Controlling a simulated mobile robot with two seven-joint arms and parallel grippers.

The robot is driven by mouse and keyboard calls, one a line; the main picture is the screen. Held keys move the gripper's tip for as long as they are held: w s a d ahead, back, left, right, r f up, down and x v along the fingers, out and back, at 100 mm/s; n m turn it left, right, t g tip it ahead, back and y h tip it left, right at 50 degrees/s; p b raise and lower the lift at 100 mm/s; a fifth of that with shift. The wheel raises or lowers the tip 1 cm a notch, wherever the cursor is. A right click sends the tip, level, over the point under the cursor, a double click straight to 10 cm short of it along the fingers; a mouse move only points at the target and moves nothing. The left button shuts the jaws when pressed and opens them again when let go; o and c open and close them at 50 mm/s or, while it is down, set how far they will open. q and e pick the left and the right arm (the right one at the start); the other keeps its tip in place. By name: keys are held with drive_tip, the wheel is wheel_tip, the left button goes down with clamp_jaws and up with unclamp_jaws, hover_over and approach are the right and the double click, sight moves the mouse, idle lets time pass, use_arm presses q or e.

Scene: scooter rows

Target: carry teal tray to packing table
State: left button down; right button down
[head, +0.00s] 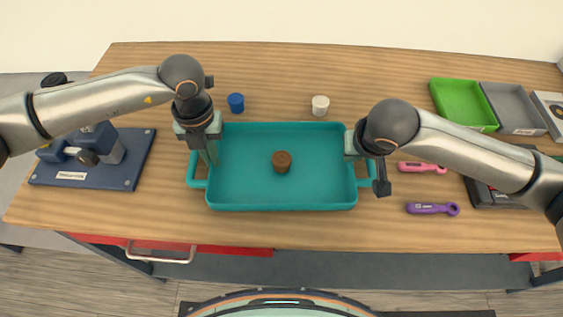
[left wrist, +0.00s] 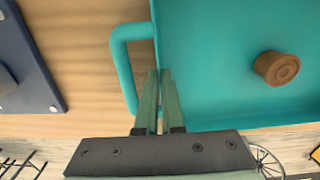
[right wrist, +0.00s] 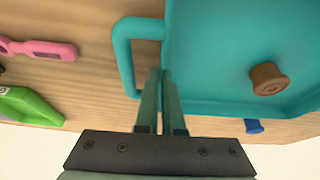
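The teal tray (head: 240,200) is level over the middle of the wooden table, with a brown round knob-like piece (head: 282,161) inside. I cannot tell whether it rests on the wood or is slightly raised. My left gripper (head: 213,163) is at its left wall beside the left handle (left wrist: 121,65). The fingers (left wrist: 160,74) are nearly together, one on each side of the wall. My right gripper (head: 350,157) is at the right wall beside the right handle (right wrist: 124,60), its fingers (right wrist: 160,74) likewise closed across the wall. No table is identifiable as the packing table.
The wooden table (head: 300,236) holds a blue fixture (head: 75,175) at left, blue (head: 236,103) and white (head: 320,105) cups behind, and pink (head: 422,168) and purple (head: 432,208) tools at right. Green (head: 463,105) and grey (head: 513,108) bins stand back right.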

use_arm(q)
drive_tip(key=shift+r, duration=0.15)
use_arm(e)
drive_tip(key=shift+r, duration=0.15)
